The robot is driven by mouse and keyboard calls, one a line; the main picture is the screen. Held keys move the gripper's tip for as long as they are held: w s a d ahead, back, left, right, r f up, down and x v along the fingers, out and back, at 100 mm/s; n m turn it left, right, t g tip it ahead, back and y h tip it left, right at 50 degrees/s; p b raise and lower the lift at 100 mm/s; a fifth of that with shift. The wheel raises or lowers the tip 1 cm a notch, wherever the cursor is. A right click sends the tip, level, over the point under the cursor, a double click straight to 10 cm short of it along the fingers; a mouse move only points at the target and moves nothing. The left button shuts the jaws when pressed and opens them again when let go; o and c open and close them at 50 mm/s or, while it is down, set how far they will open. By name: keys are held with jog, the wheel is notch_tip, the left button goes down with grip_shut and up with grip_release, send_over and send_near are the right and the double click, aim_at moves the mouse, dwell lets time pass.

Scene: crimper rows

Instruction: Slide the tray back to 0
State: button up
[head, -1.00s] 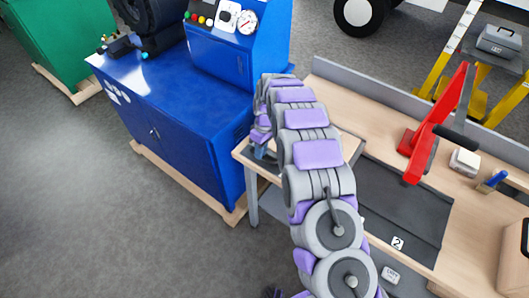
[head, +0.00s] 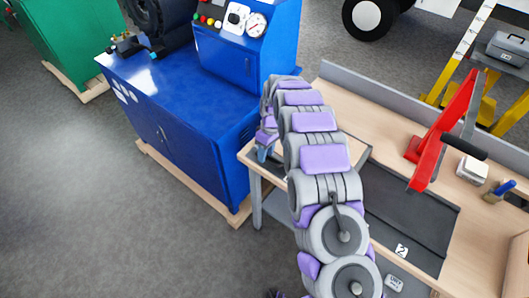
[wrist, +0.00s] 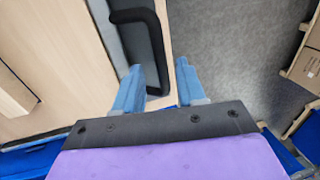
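My gripper (wrist: 161,74) is open, its two blue fingers apart in the wrist view. In the head view the gripper (head: 265,153) is low at the left end of the wooden bench (head: 393,118), partly behind my arm. My arm hides most of the tray in the head view. A dark strip (head: 415,205) on the bench carries a "2" label (head: 402,251); no 0 mark is visible.
A red lever press (head: 443,130), a white box (head: 472,169) and a blue item (head: 498,190) stand on the bench's right. A blue machine cabinet (head: 185,115) stands close left of the bench. The grey floor (head: 70,210) at left is clear.

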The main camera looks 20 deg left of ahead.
jog(key=a+p+v, duration=0.1)
jog(key=p+v, duration=0.1)
jog(key=v, duration=1.4)
jog(key=shift+w+d+r, duration=0.15)
jog(key=shift+d+r, duration=0.1)
jog(key=shift+r, duration=0.1)
jog(key=s+d+r+m, duration=0.4)
jog(key=s+d+r, duration=0.35)
jog(key=d, duration=0.25)
jog(key=s+d+r+m, duration=0.3)
jog(key=s+d+r, duration=0.3)
jog(key=s+d, duration=0.3)
jog(key=s+d+f+m, duration=0.1)
jog(key=s+d, duration=0.3)
jog(key=s, duration=0.5)
jog(key=s+d+f+m, duration=0.1)
jog(key=s+d+m, duration=0.2)
jog(key=s+d, duration=0.2)
jog(key=s+d+f+m+b, duration=0.1)
jog(key=s+d+f+m, duration=0.1)
jog(key=s, duration=1)
jog(key=shift+s+d+m+h, duration=0.4)
jog(key=shift+d+m, duration=0.2)
jog(key=shift+d, duration=0.55)
